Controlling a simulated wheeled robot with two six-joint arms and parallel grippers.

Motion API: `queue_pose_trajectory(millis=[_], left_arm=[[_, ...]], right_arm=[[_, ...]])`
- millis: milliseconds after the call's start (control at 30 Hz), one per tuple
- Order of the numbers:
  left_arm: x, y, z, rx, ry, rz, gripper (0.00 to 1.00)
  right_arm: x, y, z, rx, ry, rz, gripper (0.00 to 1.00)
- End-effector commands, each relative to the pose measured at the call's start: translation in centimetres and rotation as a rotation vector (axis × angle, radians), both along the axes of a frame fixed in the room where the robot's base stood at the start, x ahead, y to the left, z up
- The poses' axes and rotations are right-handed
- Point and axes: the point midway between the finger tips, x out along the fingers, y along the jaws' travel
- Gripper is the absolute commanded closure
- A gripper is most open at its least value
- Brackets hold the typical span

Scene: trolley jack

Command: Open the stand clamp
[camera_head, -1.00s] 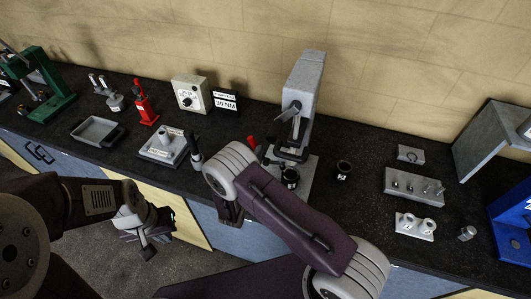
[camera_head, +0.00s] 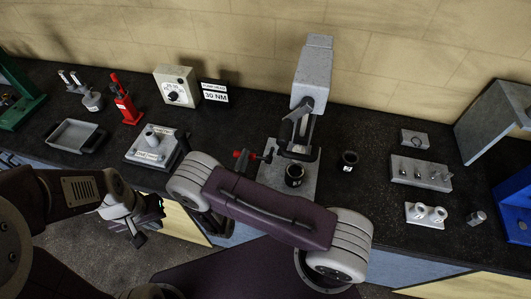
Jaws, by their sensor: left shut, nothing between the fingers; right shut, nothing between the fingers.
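The grey upright stand (camera_head: 314,75) is on a pale base plate (camera_head: 304,172) at the middle of the bench. A small clamp with a red knob (camera_head: 238,154) is at the left of its base, beside a dark cup (camera_head: 294,175). I cannot tell whether this clamp is open or shut. My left gripper (camera_head: 140,237) is shut and empty, low in front of the bench, well left of the stand. My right arm crosses in front of the stand's base. Its purple link covers part of the bench edge, and I cannot make out the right gripper.
A grey fixture block (camera_head: 152,146), a shallow tray (camera_head: 74,135), a red tool (camera_head: 124,98) and a dial box (camera_head: 176,86) are on the left. A block with pegs (camera_head: 420,173) and a blue frame (camera_head: 515,205) are on the right.

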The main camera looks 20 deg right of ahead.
Motion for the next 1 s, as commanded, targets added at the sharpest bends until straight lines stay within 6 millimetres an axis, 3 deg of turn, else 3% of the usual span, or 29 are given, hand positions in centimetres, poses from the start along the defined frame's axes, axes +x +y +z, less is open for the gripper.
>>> queue_pose_trajectory(millis=[400, 1000], left_arm=[[0.0, 0.0, -1.3, 0.0, 0.0, 0.0, 1.0], [0.0, 0.0, -1.5, 0.0, 0.0, 0.0, 1.0]], right_arm=[[0.0, -0.1, -1.6, 0.001, 0.001, 0.001, 1.0], [-0.1, 0.0, -2.0, 0.002, 0.008, 0.004, 1.0]])
